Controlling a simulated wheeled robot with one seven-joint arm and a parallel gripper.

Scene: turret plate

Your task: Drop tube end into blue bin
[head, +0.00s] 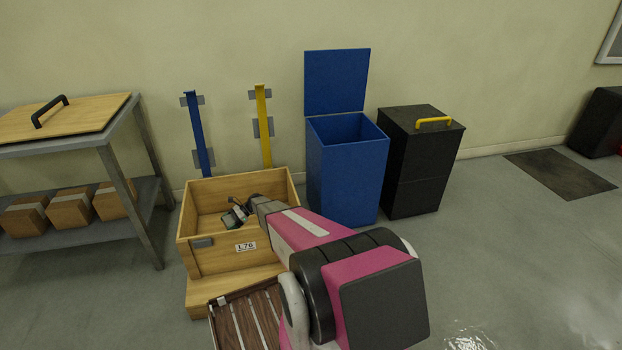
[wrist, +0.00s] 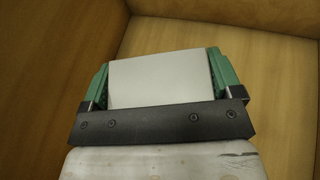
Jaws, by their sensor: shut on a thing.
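My gripper (head: 236,217) is inside the open wooden crate, reaching down from the right. In the wrist view its two green fingers are shut on a pale grey-white piece (wrist: 160,82) with a flat face, taken to be the tube end. Its far side is hidden, and in the head view it is too small to make out. The blue bin (head: 345,178) stands behind and to the right of the crate. Its lid (head: 337,82) is raised upright against the wall and its top is open.
The wooden crate (head: 215,260), labelled L76, has walls around my gripper. A black bin (head: 420,170) with a yellow handle stands right of the blue bin. Blue and yellow posts (head: 264,125) stand behind the crate. A grey shelf table (head: 75,190) is at the left.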

